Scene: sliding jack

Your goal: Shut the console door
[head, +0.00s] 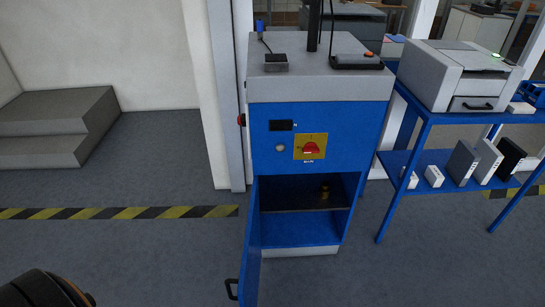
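The blue console (352,146) stands in the middle of the head view, with a grey top and a red rotary switch (310,148) on a yellow plate. Its lower door (252,250) hangs open, swung out towards me on the left side, seen nearly edge-on. A black handle (231,289) sticks out to the left of the door near the bottom. The compartment is open and shows a dark shelf. A dark rounded part of my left arm shows at the bottom left corner, well left of the door. Neither gripper's fingers are in view.
A blue table (425,122) with a grey printer (457,75) and several boxes on its lower shelf stands right of the console. Grey steps (55,125) are at the left. The floor (165,255) left of the door is clear.

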